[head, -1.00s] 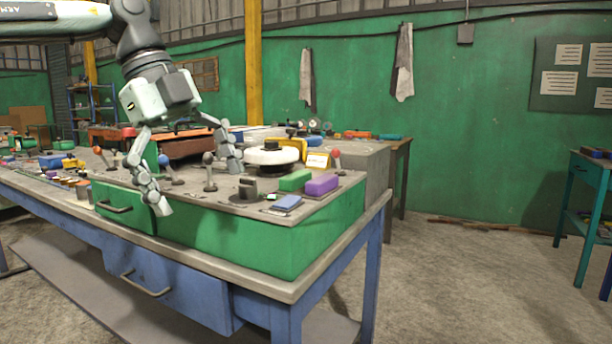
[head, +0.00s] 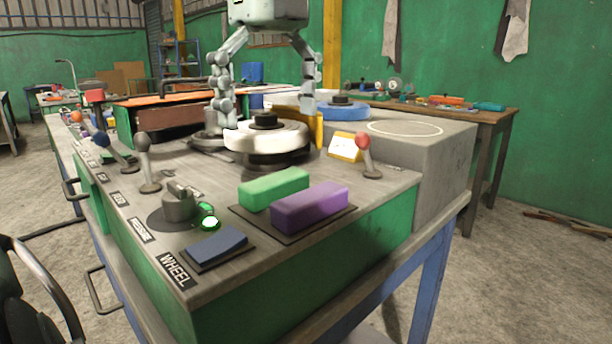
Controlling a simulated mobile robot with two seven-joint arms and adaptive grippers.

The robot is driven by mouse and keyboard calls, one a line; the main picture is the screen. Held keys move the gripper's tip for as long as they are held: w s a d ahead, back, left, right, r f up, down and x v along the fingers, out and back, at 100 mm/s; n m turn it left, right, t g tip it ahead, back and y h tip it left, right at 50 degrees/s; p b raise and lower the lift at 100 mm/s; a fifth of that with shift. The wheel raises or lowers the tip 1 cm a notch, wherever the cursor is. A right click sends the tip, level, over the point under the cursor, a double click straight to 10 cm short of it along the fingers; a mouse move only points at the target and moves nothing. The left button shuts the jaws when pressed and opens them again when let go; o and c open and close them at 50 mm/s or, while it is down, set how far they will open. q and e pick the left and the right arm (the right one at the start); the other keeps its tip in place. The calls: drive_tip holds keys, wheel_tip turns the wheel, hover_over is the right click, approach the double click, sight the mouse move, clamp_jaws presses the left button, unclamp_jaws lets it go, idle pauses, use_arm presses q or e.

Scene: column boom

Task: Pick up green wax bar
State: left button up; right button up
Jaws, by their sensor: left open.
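The green wax bar (head: 273,188) lies on a dark flat pad (head: 248,217) on top of the green-sided machine bench, beside a purple bar (head: 309,207). My left gripper (head: 266,112) is open and empty, fingers pointing down and spread wide. It is beyond the green bar, near the round white wheel (head: 266,137), and higher in the picture. Whether a finger touches the wheel I cannot tell. My right gripper does not show.
A knob (head: 178,203), green-lit buttons (head: 209,222) and a blue pedal (head: 217,245) are left of and in front of the bars. Levers with grey (head: 144,142) and red (head: 364,142) tops stand on either side. A yellow-framed card (head: 345,147) stands behind the bars.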

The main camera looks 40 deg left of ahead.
sight(273, 177)
use_arm(q)
drive_tip(key=shift+s+f, duration=0.1)
drive_tip(key=shift+f, duration=0.3)
drive_tip(key=shift+s+f, duration=0.25)
drive_tip(key=shift+f, duration=0.7)
wheel_tip(273, 177, down, 4)
drive_tip(key=shift+w+f, duration=0.1)
drive_tip(key=shift+f, duration=0.35)
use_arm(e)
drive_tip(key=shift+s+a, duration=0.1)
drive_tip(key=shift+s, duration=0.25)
use_arm(q)
drive_tip(key=shift+c, duration=0.6)
drive_tip(key=c, duration=0.9)
drive_tip(key=shift+w+r, duration=0.1)
drive_tip(key=shift+r, duration=0.05)
